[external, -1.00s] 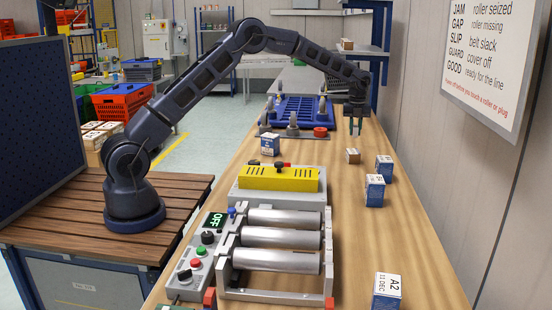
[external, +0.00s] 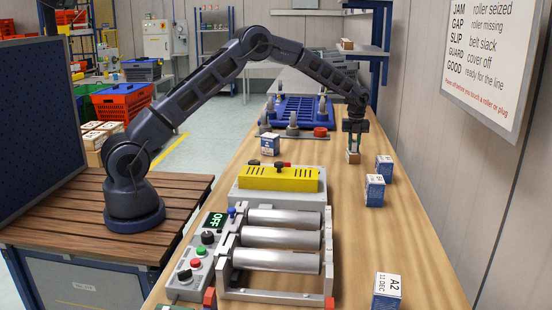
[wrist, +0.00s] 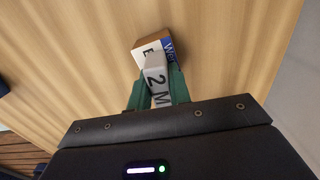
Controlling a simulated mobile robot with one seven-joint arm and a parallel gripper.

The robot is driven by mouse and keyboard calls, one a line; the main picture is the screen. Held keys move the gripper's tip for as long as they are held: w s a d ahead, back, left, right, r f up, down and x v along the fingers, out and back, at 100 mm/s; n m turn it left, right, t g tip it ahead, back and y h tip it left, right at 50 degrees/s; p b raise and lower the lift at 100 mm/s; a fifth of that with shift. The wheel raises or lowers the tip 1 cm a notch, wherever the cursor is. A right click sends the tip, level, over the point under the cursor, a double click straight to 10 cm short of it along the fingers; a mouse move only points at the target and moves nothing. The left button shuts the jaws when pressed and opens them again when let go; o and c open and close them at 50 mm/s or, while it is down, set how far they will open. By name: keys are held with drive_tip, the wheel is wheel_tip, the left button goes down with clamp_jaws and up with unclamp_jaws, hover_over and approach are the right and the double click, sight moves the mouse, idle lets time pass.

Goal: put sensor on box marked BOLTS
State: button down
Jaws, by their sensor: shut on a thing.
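The carton appears to rest on the wood. The carton's brown face and blue printed strip (wrist: 169,46) show beyond the fingertips. I cannot make out a sensor or a box marked BOLTS by name in these views.
Two blue-and-white cartons (external: 384,168) (external: 374,190) stand just right of my gripper. A carton marked A2 (external: 387,291) is near the front. Another carton (external: 270,145) stands left. A roller unit (external: 282,240), yellow cover (external: 278,179) and blue rack (external: 298,110) occupy the bench's left side.

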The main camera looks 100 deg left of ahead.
sight(354, 141)
drive_tip(key=c, duration=1.3)
unclamp_jaws()
drive_tip(key=shift+f, duration=0.1)
wheel_tip(354, 141, up, 12)
drive_tip(key=shift+r, duration=0.2)
